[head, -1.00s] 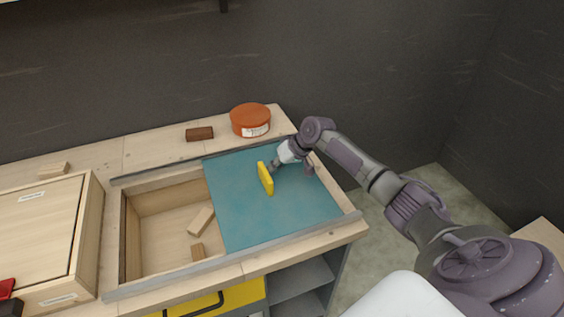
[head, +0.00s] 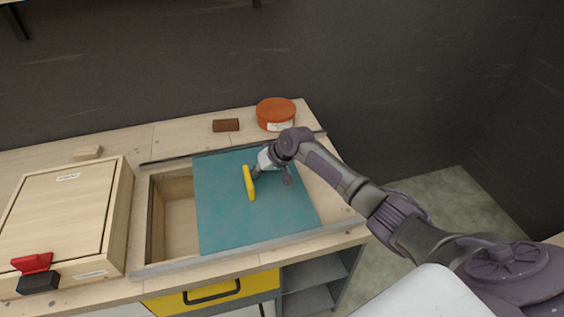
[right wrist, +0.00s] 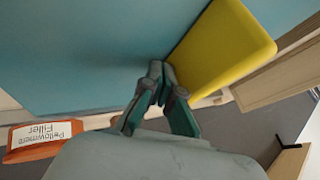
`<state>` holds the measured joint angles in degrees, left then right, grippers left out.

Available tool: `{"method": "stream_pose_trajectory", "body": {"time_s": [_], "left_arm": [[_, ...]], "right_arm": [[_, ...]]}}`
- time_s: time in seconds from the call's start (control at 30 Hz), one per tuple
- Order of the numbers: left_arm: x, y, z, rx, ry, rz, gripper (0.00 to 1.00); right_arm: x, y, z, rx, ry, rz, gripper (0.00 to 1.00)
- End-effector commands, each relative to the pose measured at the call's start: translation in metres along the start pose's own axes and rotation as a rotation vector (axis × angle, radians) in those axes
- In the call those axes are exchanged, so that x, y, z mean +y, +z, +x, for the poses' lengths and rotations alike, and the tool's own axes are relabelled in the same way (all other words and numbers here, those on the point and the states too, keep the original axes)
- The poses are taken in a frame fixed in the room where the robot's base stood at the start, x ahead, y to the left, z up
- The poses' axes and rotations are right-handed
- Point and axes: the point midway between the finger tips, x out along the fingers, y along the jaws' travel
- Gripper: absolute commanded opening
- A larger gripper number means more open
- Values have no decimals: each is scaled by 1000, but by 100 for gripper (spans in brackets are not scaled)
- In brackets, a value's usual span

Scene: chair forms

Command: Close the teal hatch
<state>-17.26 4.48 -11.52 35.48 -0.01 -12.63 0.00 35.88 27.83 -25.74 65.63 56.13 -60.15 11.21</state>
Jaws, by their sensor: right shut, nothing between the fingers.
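The teal hatch (head: 257,215) is a flat sliding panel between two grey rails on the workbench. It covers most of a wooden compartment, leaving a narrow opening (head: 178,225) at its left. A yellow handle (head: 249,183) stands up from the panel. My right gripper (head: 257,172) is shut and empty at the right side of the handle. In the right wrist view, its fingertips (right wrist: 158,75) are against or very near the yellow handle (right wrist: 225,50), with the teal panel (right wrist: 80,50) behind them. My left gripper is not in view.
A wooden box (head: 65,215) with a red and black fitting (head: 36,270) stands left of the opening. An orange round tub (head: 276,112), a brown block (head: 226,125) and a pale block (head: 88,152) lie along the back. A yellow drawer (head: 205,292) is below.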

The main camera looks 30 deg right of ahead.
Motion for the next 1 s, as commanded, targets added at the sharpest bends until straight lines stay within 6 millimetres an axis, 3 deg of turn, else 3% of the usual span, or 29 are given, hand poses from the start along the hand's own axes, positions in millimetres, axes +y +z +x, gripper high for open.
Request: {"method": "stream_pose_trajectory", "body": {"time_s": [0.03,0.2,0.5,0.7,1.0], "left_arm": [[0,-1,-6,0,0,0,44],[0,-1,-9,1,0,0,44],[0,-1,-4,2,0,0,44],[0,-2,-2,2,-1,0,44],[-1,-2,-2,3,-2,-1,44]], "right_arm": [[-22,-1,7,-2,-9,-3,0],[-70,-1,34,1,-8,-3,0],[-128,0,68,1,-4,-1,0],[-146,0,78,1,-2,-1,0],[-152,0,80,1,-3,0,0]]}}
